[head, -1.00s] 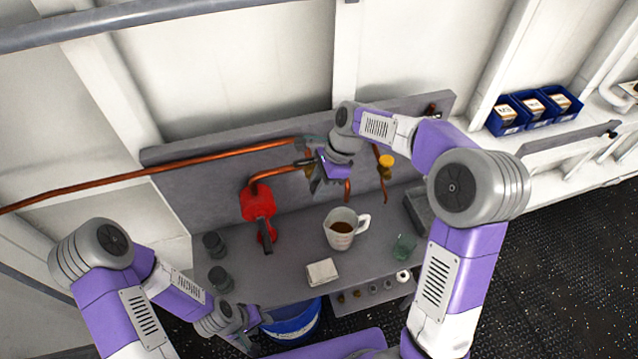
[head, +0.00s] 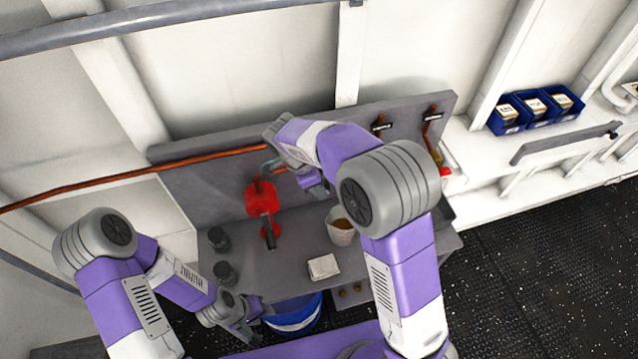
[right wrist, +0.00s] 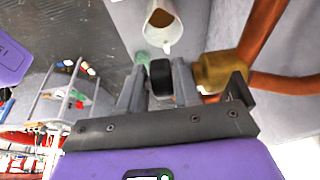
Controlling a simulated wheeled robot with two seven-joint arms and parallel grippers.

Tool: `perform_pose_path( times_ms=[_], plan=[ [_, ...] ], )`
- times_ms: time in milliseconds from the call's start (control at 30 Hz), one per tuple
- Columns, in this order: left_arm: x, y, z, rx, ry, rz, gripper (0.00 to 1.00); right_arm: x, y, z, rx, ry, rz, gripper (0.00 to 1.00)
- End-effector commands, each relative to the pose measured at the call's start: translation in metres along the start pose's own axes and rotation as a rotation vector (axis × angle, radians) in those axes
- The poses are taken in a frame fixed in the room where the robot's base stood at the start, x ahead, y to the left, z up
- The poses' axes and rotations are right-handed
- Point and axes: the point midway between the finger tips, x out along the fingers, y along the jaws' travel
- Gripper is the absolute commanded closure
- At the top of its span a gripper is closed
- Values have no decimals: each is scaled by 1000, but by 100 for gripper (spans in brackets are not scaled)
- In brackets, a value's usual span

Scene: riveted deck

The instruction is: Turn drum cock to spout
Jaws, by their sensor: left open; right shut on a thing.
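In the right wrist view, my right gripper (right wrist: 160,88) is shut on a black handle (right wrist: 161,76), between its two grey fingers. A brass cock body (right wrist: 222,70) on copper pipe (right wrist: 262,38) sits just right of it. In the head view, my right gripper (head: 316,188) is at the back panel and mostly hidden by my arm, so which way the handle points cannot be told there. A white mug (head: 341,232) with brown contents stands on the bench below; it also shows in the right wrist view (right wrist: 162,28). My left gripper (head: 256,312) is open and empty at the bench's front left.
Two dark cylinders (head: 224,272) and a pale block (head: 323,267) are on the bench. A blue bucket (head: 296,317) stands in front. Blue bins (head: 535,108) sit at right.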

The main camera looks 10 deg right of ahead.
Motion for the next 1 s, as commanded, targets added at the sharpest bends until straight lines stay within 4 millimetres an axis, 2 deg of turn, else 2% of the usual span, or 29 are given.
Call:
perform_pose_path(
  times_ms=[600, 1000],
  plan=[
    [49, -18, -2, 0, 0, 0, 57, 9, -1, 10, 0, 577, -5, 98],
    [72, -27, -3, 0, 0, 0, 57, 11, -1, 10, 1, 809, -3, 98]
  ],
)
